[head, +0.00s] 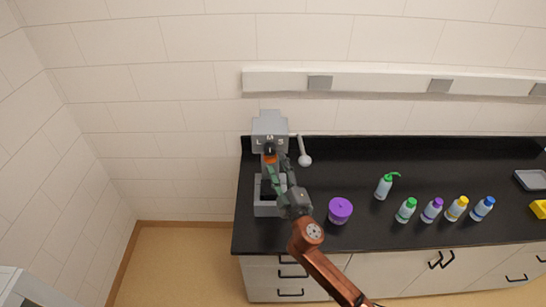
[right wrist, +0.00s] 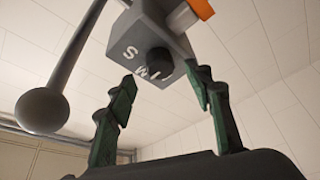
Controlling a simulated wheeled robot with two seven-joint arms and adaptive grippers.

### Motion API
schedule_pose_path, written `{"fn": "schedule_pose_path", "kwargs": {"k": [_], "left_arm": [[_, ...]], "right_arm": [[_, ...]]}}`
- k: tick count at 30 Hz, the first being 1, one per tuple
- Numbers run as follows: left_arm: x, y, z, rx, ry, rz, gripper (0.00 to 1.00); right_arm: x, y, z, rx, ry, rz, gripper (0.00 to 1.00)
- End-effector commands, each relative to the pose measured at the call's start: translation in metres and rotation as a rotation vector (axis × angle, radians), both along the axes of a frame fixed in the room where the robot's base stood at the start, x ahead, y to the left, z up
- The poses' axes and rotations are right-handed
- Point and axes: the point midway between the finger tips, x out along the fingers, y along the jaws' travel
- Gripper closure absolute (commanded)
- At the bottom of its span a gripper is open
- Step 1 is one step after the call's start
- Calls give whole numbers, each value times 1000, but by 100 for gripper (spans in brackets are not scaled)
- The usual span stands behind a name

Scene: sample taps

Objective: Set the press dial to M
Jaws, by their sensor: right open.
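My right gripper (head: 274,168) is in front of the press head, open and empty. In the wrist view its green fingers (right wrist: 162,78) stand either side of the dial, apart from it. My left gripper is out of view.
The press's lever ends in a pale ball (head: 305,160), close right of the gripper; it also shows in the wrist view (right wrist: 41,110). A grey box-like base (head: 266,209) is below. A purple-lidded jar (head: 340,210) and several bottles stand right. The back counter is clear.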

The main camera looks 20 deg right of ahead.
Motion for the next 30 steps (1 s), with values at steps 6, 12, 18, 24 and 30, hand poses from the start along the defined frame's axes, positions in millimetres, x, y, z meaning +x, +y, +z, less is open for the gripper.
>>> {"fn": "schedule_pose_path", "kwargs": {"k": [6, 12, 18, 24, 30], "left_arm": [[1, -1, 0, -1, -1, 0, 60], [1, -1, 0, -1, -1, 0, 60], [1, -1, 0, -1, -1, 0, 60], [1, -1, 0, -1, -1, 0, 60], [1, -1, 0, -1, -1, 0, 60]], "right_arm": [[-43, -3, -9, 1, 1, 0, 53], [-63, -4, -12, 0, -1, 0, 53], [-67, -4, -13, -1, -1, 1, 53], [-67, -4, -13, -1, -1, 0, 53], [-67, -6, -13, 3, 3, -4, 53]]}}
